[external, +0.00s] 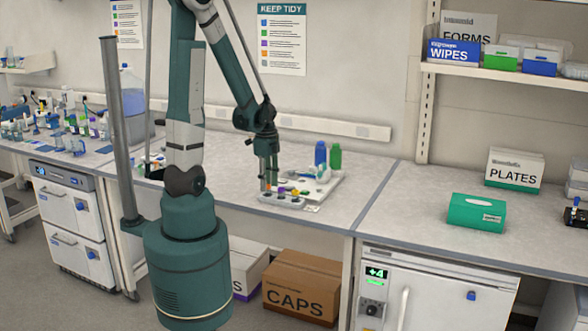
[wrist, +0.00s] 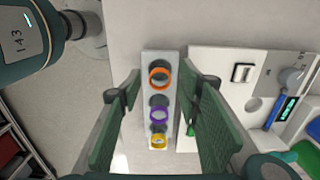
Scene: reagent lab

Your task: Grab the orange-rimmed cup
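The orange-rimmed cup (wrist: 160,77) sits in the far end of a narrow pale rack (wrist: 148,98) in the wrist view. A purple-rimmed cup (wrist: 159,114) and a yellow-rimmed cup (wrist: 158,142) sit in the same rack, in a row with it. My gripper (wrist: 161,72) is open, with one green finger on each side of the rack and the orange-rimmed cup between the fingertips. No contact with the cup shows. In the external view my gripper (external: 269,184) points down over the left end of the rack (external: 290,203), partly hiding the cup there.
A white tray (wrist: 217,58) with bottles and small tools lies close to the right of the rack. A blue bottle (external: 320,154) and a green bottle (external: 336,157) stand behind it. The bench (external: 360,181) right of the tray is clear.

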